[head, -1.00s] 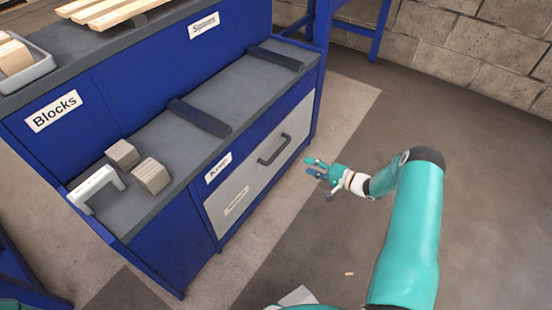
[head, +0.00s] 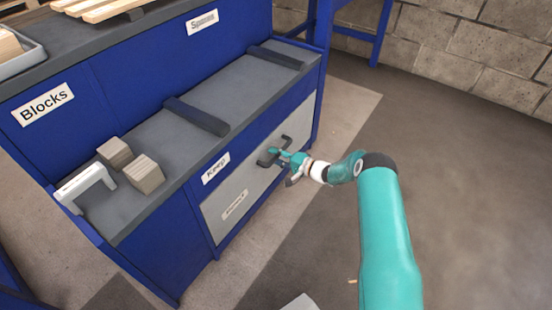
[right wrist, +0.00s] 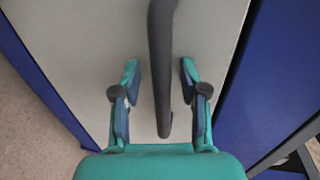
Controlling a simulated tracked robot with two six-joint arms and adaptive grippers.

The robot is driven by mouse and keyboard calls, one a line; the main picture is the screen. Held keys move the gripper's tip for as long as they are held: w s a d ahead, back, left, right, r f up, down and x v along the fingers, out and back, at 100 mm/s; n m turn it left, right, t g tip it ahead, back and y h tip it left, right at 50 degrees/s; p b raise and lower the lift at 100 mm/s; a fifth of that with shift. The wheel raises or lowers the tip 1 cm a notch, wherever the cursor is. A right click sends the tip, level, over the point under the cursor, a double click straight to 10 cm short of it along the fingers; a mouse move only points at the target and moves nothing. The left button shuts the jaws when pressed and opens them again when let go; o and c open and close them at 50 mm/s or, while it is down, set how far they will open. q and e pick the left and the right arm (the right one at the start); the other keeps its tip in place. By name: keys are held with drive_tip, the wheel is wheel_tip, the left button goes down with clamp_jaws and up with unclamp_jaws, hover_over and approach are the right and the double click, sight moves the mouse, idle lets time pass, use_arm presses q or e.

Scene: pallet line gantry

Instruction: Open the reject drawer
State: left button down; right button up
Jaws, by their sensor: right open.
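The reject drawer has a light grey front (head: 234,205) in the blue bench, and it looks closed. Its dark handle (head: 265,161) is partly hidden by my right gripper (head: 280,155) in the head view. In the right wrist view, the handle (right wrist: 161,70) runs between the two fingers of my right gripper (right wrist: 160,85), with a gap on each side. The right gripper is open, with its fingers around the handle and not closed on it. The drawer front (right wrist: 90,40) fills the background there. My left gripper is not in view.
The bench top (head: 215,90) carries two dark bars (head: 196,115), two wooden blocks (head: 145,174) and a white bracket-shaped piece (head: 85,188). Labels "Keep" (head: 216,168) and "Blocks" (head: 43,104) mark the bench. The floor (head: 470,200) at the right is clear.

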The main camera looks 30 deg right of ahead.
clamp_jaws()
